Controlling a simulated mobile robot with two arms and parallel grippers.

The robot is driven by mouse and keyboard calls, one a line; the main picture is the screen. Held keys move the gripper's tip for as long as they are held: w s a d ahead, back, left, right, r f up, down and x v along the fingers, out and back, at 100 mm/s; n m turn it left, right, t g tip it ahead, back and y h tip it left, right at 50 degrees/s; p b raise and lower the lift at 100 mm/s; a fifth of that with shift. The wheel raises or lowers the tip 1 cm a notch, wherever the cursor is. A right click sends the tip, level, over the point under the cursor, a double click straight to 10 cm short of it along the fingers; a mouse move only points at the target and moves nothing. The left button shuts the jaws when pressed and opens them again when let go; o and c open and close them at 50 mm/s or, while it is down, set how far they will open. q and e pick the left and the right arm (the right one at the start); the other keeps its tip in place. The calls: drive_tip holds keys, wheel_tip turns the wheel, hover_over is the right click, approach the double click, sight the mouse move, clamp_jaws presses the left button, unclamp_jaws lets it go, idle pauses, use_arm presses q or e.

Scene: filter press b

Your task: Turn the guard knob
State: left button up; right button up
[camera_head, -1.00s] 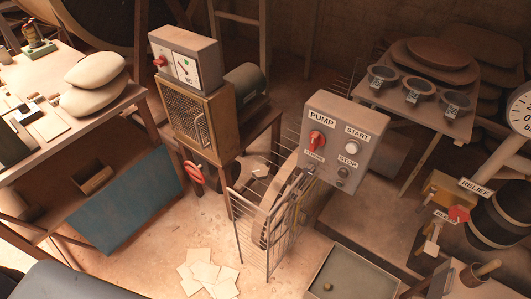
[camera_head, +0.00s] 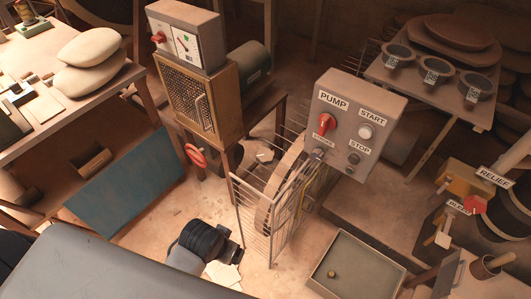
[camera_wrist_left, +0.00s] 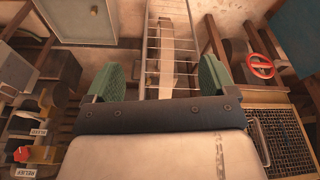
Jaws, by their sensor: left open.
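A wire guard (camera_head: 266,215) stands around a wheel (camera_head: 283,180) below the pump panel (camera_head: 357,120). The panel carries a red rotary knob (camera_head: 327,123) and a small grey knob (camera_head: 317,153) at its lower left, near the guard's top. Its small label is unreadable, so I cannot tell for sure which is the guard knob. My left wrist (camera_head: 203,242) is low, left of the guard, apart from the panel. In the left wrist view my left gripper (camera_wrist_left: 161,76) is open and empty, its green fingers spread before the guard (camera_wrist_left: 168,45). My right gripper is out of view.
A motor stand with a mesh box (camera_head: 205,100) and red handwheel (camera_head: 196,155) stands left of the guard. A grey tray (camera_head: 355,265) with a small brass knob lies right of it. The relief valve (camera_head: 467,182) is at right.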

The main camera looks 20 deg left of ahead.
sight(265, 153)
use_arm(q)
drive_tip(key=w+d+r, duration=0.1)
drive_tip(key=w+r, duration=0.1)
drive_tip(key=w, duration=0.4)
drive_tip(key=w+d+r+n+g, duration=0.1)
drive_tip(key=w+r, duration=0.2)
drive_tip(key=w, duration=0.4)
drive_tip(key=w+d+r+g, duration=0.1)
drive_tip(key=w+d+r, duration=0.1)
drive_tip(key=w, duration=0.4)
drive_tip(key=shift+w+r+n+b, duration=0.2)
drive_tip(key=shift+r+n+b, duration=0.1)
drive_tip(key=shift+n, duration=0.1)
drive_tip(key=w+a+r+n+g, duration=0.1)
drive_tip(key=w+a+r+n, duration=0.15)
drive_tip(key=w+r, duration=0.7)
drive_tip(key=shift+y, duration=0.3)
drive_tip(key=f, duration=0.8)
drive_tip(key=w+f+b, duration=0.1)
drive_tip(key=f, duration=0.3)
drive_tip(key=shift+d+f, duration=0.15)
drive_tip(key=shift+d, duration=0.15)
drive_tip(key=shift+c, duration=0.3)
drive_tip(key=c, duration=0.9)
drive_tip(key=shift+o, duration=0.2)
